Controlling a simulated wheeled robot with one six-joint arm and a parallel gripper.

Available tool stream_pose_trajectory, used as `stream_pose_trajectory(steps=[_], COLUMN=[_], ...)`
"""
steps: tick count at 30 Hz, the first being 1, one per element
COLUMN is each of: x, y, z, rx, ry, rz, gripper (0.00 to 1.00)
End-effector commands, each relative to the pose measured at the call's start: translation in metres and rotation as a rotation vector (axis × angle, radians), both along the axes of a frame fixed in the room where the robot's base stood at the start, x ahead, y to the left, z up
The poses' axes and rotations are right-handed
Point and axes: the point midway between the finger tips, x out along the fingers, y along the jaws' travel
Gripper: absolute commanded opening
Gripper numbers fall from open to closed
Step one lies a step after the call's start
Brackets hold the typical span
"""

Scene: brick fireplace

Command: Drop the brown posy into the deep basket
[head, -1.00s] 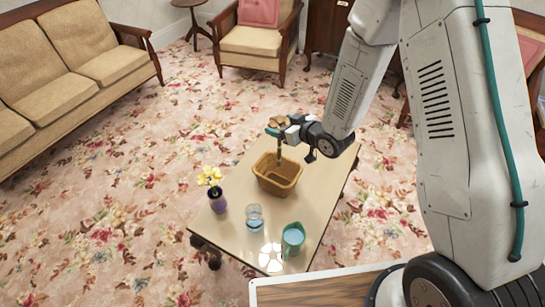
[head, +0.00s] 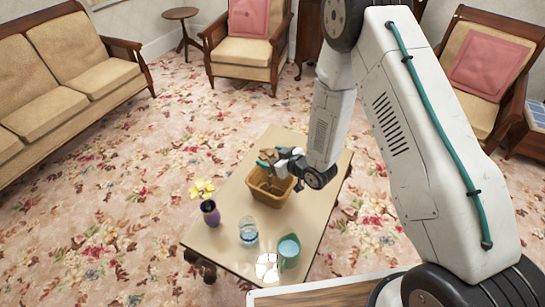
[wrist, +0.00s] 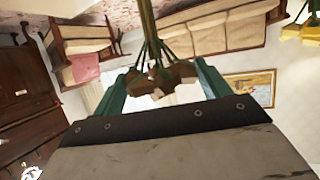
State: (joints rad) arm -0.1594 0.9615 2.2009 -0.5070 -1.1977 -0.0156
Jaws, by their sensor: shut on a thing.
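The brown posy (head: 267,154) is in my gripper (head: 272,160), which is shut on it. In the wrist view the posy (wrist: 158,80) shows its brown petals between the teal fingers, with its stem running to the top edge. In the head view the deep basket (head: 272,201), tan and woven-looking, stands on the coffee table. The gripper and bloom are over the basket's far rim area, with the stem pointing down into its opening. Whether the stem touches the basket floor cannot be told.
On the coffee table (head: 215,232), a purple vase (head: 210,213) with yellow flowers stands to the left. A sofa (head: 70,80) and armchairs stand around on flowered carpet.

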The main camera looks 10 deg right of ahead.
Motion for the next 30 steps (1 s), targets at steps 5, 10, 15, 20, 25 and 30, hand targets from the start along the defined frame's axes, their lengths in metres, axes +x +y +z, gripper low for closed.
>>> stream_pose_trajectory(steps=[5,10,15,20,25,30], x=[0.000,0.000,0.000,0.000,0.000,0.000], y=[-0.001,-0.001,-0.001,-0.001,-0.001,-0.001], z=[-0.005,-0.010,-0.012,-0.012,-0.012,-0.002], rx=[0.001,0.000,0.000,0.000,0.000,0.000], ry=[0.002,0.001,0.001,0.001,0.001,-0.001], rz=[-0.002,-0.001,-0.001,-0.001,-0.001,-0.001], gripper=[0.53,0.53,0.53,0.97,0.97,0.97])
